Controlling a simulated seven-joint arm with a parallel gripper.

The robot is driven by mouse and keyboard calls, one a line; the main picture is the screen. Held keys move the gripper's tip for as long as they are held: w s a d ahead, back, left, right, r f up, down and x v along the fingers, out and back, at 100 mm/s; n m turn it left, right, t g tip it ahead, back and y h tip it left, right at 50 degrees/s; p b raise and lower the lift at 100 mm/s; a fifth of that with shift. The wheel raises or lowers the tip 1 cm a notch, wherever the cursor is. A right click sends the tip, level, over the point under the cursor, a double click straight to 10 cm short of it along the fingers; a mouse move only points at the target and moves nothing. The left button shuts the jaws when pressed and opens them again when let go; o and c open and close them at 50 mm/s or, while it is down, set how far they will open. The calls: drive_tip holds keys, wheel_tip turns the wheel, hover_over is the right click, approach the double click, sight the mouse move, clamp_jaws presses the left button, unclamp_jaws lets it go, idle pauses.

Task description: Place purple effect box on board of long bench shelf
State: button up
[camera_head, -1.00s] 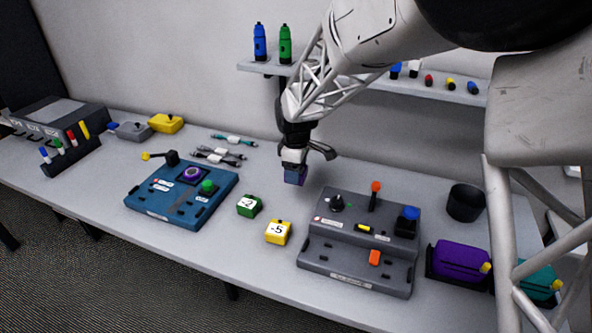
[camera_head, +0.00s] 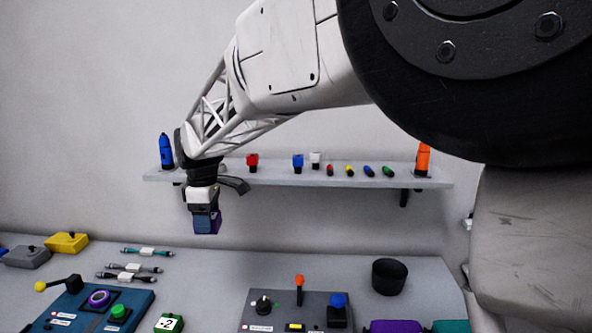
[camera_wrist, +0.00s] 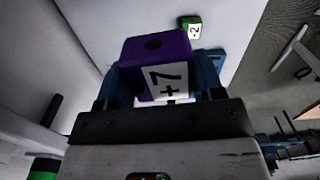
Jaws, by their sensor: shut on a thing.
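My gripper (camera_head: 205,212) is shut on the purple effect box (camera_head: 207,226). In the wrist view the box (camera_wrist: 158,50) sits between my fingers and shows a white label reading "+7". The long bench shelf (camera_head: 270,180) is a light board on the back wall above the bench. In the head view my gripper and the box hang in front of the shelf's left part, with the box lower in the picture than the board. The box looks apart from the bench. My arm hides part of the shelf's left end.
On the shelf stand a blue bottle (camera_head: 166,152), an orange bottle (camera_head: 423,160), a red piece (camera_head: 252,162), a blue piece (camera_head: 298,163) and several small coloured plugs. Below are cables (camera_head: 134,267), a black cup (camera_head: 388,277) and a grey console (camera_head: 270,312). Bare board shows between pieces.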

wheel_tip(320, 180, up, 24)
hover_over(276, 165)
drive_tip(key=shift+m, duration=0.4)
drive_tip(key=shift+s+f, duration=0.2)
drive_tip(key=shift+f, duration=2.5)
drive_tip(key=shift+f, duration=3.1)
drive_tip(key=shift+f, duration=1.9)
drive_tip(key=shift+f, duration=0.1)
